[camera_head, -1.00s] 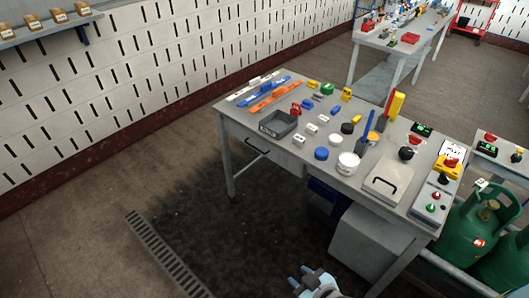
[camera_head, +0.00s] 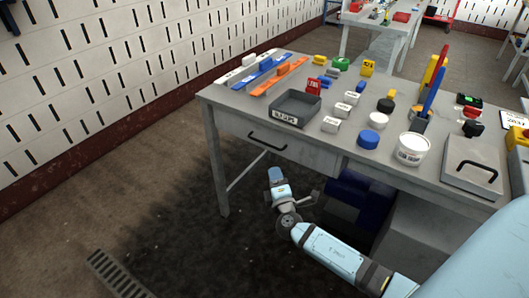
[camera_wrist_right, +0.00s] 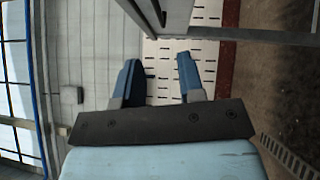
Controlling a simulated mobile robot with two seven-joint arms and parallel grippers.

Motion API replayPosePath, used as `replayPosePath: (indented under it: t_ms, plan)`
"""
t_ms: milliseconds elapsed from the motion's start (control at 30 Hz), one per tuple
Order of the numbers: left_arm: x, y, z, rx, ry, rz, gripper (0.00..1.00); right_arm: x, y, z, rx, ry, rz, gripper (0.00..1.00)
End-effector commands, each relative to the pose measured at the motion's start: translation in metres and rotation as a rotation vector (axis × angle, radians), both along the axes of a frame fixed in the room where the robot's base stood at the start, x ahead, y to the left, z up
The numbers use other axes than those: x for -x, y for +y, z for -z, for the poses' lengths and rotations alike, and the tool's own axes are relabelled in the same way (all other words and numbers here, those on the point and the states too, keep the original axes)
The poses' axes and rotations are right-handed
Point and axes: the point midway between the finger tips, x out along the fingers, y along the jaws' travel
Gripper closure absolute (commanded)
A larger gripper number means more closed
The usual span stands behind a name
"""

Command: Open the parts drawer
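The parts drawer (camera_head: 305,153) is under the left part of the workbench's front edge. Its front looks flush with the bench, so it appears closed. Its dark bar handle (camera_head: 267,143) is on the front and looks free of any grip. My right gripper (camera_head: 276,174) is below and in front of the drawer, apart from the handle. In the right wrist view, my right gripper (camera_wrist_right: 158,68) has its two blue fingers spread with nothing between them. My left gripper is in neither view now.
The workbench (camera_head: 228,98) carries a grey tray (camera_head: 297,108), a white tub (camera_head: 413,149), a blue lid (camera_head: 369,138) and several small parts. A bench leg (camera_head: 215,165) stands left of the drawer. A dark blue box (camera_head: 357,197) is underneath.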

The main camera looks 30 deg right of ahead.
Motion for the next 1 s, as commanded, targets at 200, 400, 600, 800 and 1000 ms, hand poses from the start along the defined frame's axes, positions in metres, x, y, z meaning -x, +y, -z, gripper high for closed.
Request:
replayPosePath:
  t_ms: [200, 400, 600, 800, 1000]
  plan:
    - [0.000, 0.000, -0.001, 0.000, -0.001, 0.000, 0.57, -0.026, -0.011, -0.006, 0.007, -0.005, 0.003, 0.64]
    - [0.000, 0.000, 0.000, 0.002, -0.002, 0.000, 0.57, -0.066, -0.027, -0.011, 0.007, -0.005, 0.002, 0.64]
    - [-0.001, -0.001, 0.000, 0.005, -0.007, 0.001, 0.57, -0.101, -0.041, -0.016, 0.005, -0.003, 0.002, 0.64]
    - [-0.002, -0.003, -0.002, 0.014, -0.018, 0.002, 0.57, -0.121, -0.049, -0.018, 0.005, -0.002, 0.002, 0.64]
    - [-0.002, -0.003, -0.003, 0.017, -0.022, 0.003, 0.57, -0.126, -0.051, -0.019, 0.005, -0.001, 0.000, 0.64]
